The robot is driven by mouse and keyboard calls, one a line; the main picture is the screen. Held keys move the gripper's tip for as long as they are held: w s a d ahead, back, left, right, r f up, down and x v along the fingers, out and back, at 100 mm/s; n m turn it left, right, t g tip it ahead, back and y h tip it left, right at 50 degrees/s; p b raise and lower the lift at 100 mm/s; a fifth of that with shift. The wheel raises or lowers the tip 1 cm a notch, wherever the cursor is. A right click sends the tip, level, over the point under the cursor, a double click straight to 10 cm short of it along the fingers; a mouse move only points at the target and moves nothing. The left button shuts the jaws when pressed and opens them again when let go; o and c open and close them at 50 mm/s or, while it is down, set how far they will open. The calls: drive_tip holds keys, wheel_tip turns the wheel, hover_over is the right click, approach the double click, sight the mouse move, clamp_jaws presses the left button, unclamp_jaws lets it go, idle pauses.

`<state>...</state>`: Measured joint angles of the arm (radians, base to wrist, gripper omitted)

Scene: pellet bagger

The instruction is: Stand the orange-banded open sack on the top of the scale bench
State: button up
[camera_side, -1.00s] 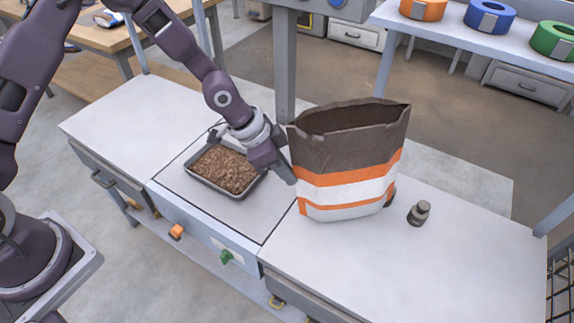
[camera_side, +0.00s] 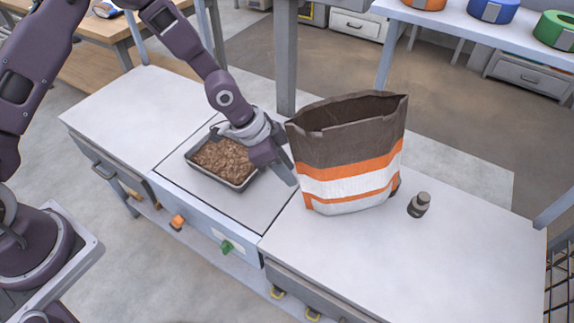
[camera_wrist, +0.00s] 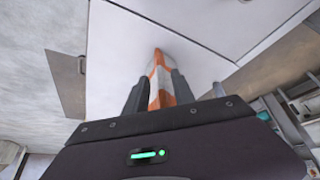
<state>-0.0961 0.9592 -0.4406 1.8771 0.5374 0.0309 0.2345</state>
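The open sack (camera_side: 348,182) is dark brown on top, with orange and white bands below. It stands upright on the right white bench top (camera_side: 400,265), its mouth open upward. My gripper (camera_side: 288,175) is at the sack's left edge, low beside the bands. In the wrist view the sack's narrow banded edge (camera_wrist: 160,82) lies between both fingers (camera_wrist: 157,92), which look closed against it. The sack hides the far finger in the side view. The pictures do not mark which surface is the scale bench.
A dark tray of brown pellets (camera_side: 226,163) sits on the middle panel, just left of my gripper. A small dark weight (camera_side: 419,204) stands right of the sack. The left bench top (camera_side: 135,105) is clear. A grey post (camera_side: 287,60) rises behind the middle.

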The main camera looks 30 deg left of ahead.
drive_tip(key=shift+r, duration=0.1)
drive_tip(key=s+a+r+n+y, duration=0.1)
drive_tip(key=s+a+r+y, duration=0.1)
drive_tip(key=s+a+r, duration=0.3)
drive_tip(key=s+a+r+n+t+y, duration=0.1)
drive_tip(key=a+r, duration=0.2)
drive_tip(key=r, duration=0.5)
drive_tip(key=s+a+r+n+y, duration=0.1)
drive_tip(key=s+a+r+y, duration=0.1)
drive_tip(key=s+a+r, duration=0.3)
drive_tip(key=s+a+r+n, duration=0.1)
drive_tip(key=s+r+n, duration=0.2)
drive_tip(key=s, duration=0.5)
drive_tip(key=s+a+r+n+t, duration=0.1)
drive_tip(key=s+r+n, duration=0.3)
drive_tip(key=s+r, duration=0.2)
drive_tip(key=shift+s+a+r+h, duration=0.2)
drive_tip(key=shift+s+h, duration=0.1)
drive_tip(key=shift+s, duration=0.8)
drive_tip(key=shift+c, duration=0.4)
